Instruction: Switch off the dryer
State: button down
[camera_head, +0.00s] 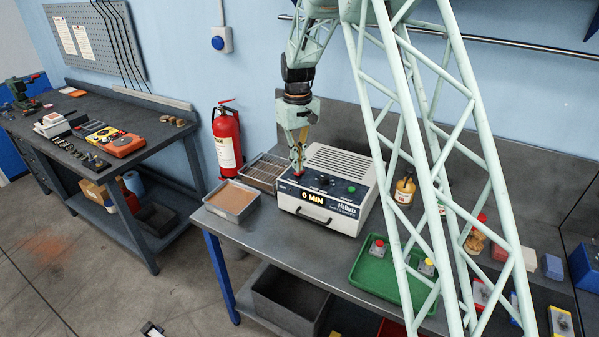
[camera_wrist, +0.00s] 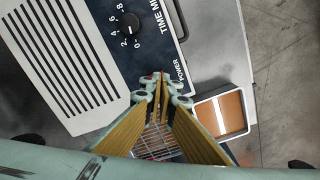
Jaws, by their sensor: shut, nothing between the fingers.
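The dryer (camera_head: 328,188) is a white box with a vented top and a dark control panel, standing on the grey bench. Its display (camera_head: 312,197) reads "0 MIN". In the wrist view the panel shows a time knob (camera_wrist: 129,23) and the label "POWER" (camera_wrist: 179,72). My gripper (camera_head: 298,170) is shut and empty, pointing down at the left end of the panel. In the wrist view its fingertips (camera_wrist: 162,82) are beside the POWER label and cover the spot there. A bit of red shows at the tips; whether they touch the power switch I cannot tell.
An open tray (camera_head: 231,212) of tan material stands left of the dryer, with a wire rack (camera_head: 262,184) behind it. A fire extinguisher (camera_head: 227,140) hangs on the wall.

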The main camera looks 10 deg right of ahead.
jog(key=shift+f+b, duration=0.5)
jog(key=shift+f, duration=0.5)
dwell(1.2)
jog(key=shift+r, duration=0.15)
jog(key=shift+r+p, duration=1.65)
jog(key=shift+r, duration=1.75)
